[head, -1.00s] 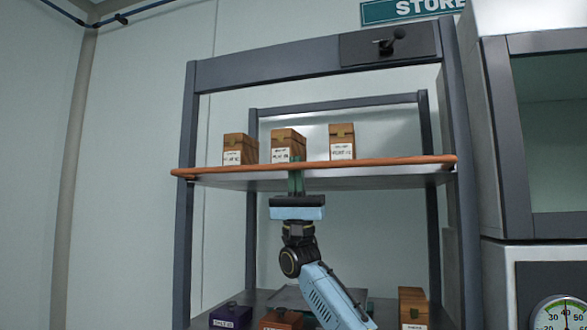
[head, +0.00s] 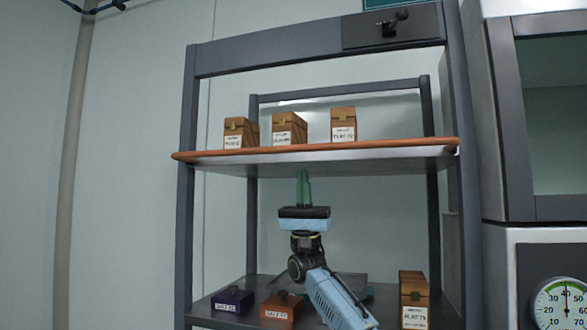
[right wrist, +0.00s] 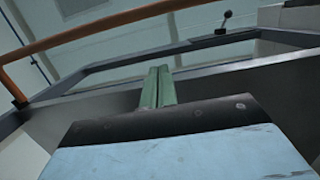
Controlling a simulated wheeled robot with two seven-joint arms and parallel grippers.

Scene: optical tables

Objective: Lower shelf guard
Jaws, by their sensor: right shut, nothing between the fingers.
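The shelf guard is an orange-brown bar (head: 320,149) along the front edge of the upper shelf, running from the left post to the right post. It crosses the upper left of the right wrist view (right wrist: 115,22). My right gripper (head: 304,173) points upward below the upper shelf, in front of the rack. Its green fingers are together and empty, with a gap between their tips and the guard. The fingers also show in the right wrist view (right wrist: 158,72), apart from the bar. My left gripper is not in view.
A black handle (head: 390,29) sits on the top beam. A cabinet with a dial (head: 562,304) stands right.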

